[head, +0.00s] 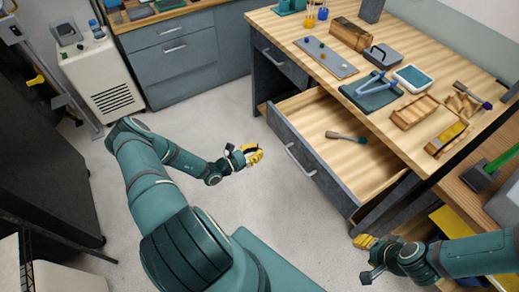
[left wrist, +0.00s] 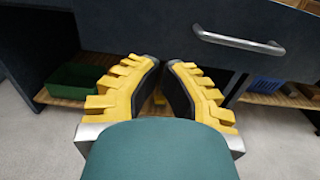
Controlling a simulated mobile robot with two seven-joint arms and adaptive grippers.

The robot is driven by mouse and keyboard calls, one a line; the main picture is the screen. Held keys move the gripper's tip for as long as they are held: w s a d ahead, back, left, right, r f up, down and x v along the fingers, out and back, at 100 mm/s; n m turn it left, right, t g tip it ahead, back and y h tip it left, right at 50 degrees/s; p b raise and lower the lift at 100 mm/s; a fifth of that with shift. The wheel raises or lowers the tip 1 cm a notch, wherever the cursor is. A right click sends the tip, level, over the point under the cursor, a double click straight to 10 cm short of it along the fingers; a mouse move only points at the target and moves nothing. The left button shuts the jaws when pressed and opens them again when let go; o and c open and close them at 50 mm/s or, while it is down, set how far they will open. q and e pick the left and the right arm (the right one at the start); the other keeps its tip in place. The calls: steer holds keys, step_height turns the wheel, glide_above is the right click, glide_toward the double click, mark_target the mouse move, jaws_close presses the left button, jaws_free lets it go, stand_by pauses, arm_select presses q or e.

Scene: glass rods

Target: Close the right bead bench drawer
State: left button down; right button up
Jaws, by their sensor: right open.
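The right bead bench drawer (head: 305,172) is pulled far out from the bench, with its grey front and metal handle (head: 298,160) facing the floor area. A brush (head: 345,136) lies inside it. My left gripper (head: 254,153) is in front and to the left of the drawer front, apart from it. In the left wrist view its yellow fingers (left wrist: 162,62) have a narrow gap between them and hold nothing; the drawer handle (left wrist: 238,42) shows beyond, at upper right. My right gripper (head: 364,246) is open below the drawer's near right corner, its fingers partly hidden.
The bench top (head: 375,122) carries a bead tray (head: 325,57), pliers on a dark mat (head: 372,90) and wooden boxes. Another bench drawer (head: 280,58) at left is shut. A green bin (left wrist: 75,82) sits on the lower shelf. Floor left of the drawer is clear.

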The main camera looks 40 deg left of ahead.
mark_target(284, 137)
arm_select(q)
steer(key=x, duration=1.1)
steer(key=shift+b, duration=0.35)
arm_select(e)
steer(key=shift+s+f, duration=0.15)
steer(key=shift+f, duration=0.25)
